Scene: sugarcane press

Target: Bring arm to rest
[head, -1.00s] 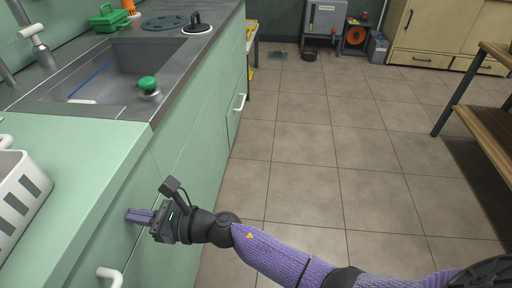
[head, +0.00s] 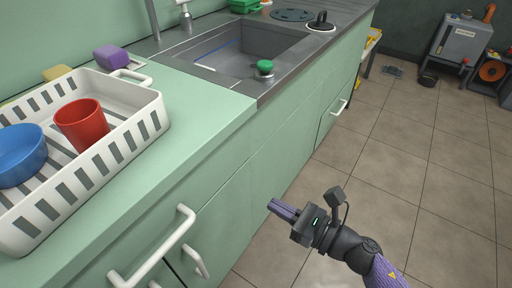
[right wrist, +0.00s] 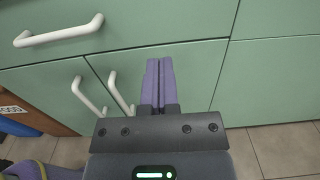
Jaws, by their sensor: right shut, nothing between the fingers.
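My right gripper (head: 284,210) is in front of the green cabinet fronts, below the counter's edge, with its arm coming in from the lower right. Its purple fingers are together and empty. In the right wrist view the shut fingers (right wrist: 158,84) point toward the green cabinet fronts, near the white door handles (right wrist: 90,98). I cannot tell whether they touch the cabinet. My left gripper is not in the head view.
A white dish rack (head: 152,118) with a red cup (head: 82,125) and a blue bowl (head: 20,155) stands on the counter. Beyond it is a sink (head: 225,62) holding a green-topped item (head: 265,67). White handles (head: 152,248) stick out from the cabinets.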

